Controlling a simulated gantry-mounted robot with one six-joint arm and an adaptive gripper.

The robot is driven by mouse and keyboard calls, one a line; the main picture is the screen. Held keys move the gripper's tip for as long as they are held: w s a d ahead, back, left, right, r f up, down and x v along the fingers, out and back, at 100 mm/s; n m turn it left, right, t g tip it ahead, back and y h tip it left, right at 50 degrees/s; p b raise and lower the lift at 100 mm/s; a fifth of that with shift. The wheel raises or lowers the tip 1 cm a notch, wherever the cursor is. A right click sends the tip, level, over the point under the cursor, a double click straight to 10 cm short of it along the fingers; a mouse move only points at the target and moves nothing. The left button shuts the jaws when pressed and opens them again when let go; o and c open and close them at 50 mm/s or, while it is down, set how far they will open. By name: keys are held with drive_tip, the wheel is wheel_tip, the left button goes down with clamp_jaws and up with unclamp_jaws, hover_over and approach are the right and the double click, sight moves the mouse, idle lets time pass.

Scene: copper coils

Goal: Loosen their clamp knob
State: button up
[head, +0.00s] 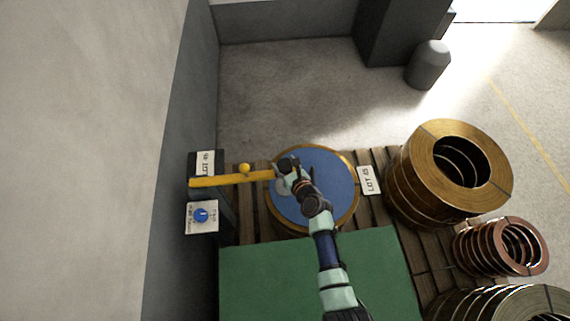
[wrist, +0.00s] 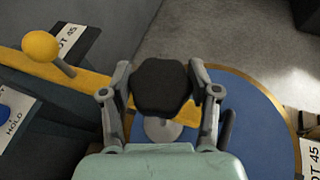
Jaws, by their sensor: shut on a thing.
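A black clamp knob (wrist: 162,86) sits at the end of a yellow bar (head: 232,180), above a blue round cover (head: 322,200) on a coil. My gripper (head: 284,168) is over the bar's right end. In the wrist view my gripper (wrist: 160,80) has one finger on each side of the black knob and is shut on it. A grey round pad (wrist: 163,129) shows below the knob. In the head view the knob is mostly hidden by my gripper. A yellow ball handle (head: 244,168) stands on the bar, left of my gripper.
Another label (head: 369,180) lies right of the blue cover. Large coils (head: 408,180) stand on pallets at right. A green mat (head: 290,275) lies in front.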

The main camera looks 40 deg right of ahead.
drive_tip(key=shift+b, duration=0.4)
drive_tip(key=n+y+b, duration=0.3)
drive_tip(key=shift+d+f+t, duration=0.1)
drive_tip(key=shift+f+t, duration=0.05)
drive_tip(key=shift+t, duration=0.25)
drive_tip(key=n+y+b, duration=0.2)
drive_tip(key=y, duration=0.1)
drive_tip(key=shift+n+y, duration=0.4)
drive_tip(key=n+y+b, duration=0.1)
drive_tip(key=y+b, duration=0.1)
drive_tip(key=n+g+y+b, duration=0.1)
drive_tip(key=n+y+b, duration=0.1)
drive_tip(key=shift+f+n+g, duration=0.15)
drive_tip(key=shift+n+g, duration=0.15)
drive_tip(key=n+g+y+b, duration=0.1)
drive_tip(key=b, duration=0.3)
drive_tip(key=n+g+y+b, duration=0.1)
drive_tip(key=n+y+b, duration=0.1)
drive_tip(key=b, duration=0.2)
drive_tip(key=shift+f+n+b, duration=0.3)
drive_tip(key=n+g+y+b, duration=0.1)
drive_tip(key=b, duration=0.3)
drive_tip(key=n+g+y+b, duration=0.1)
drive_tip(key=b, duration=0.3)
drive_tip(key=shift+r+g, duration=0.35)
drive_tip(key=shift+g, duration=0.05)
drive_tip(key=shift+r+n, duration=0.2)
drive_tip(key=shift+n, duration=0.2)
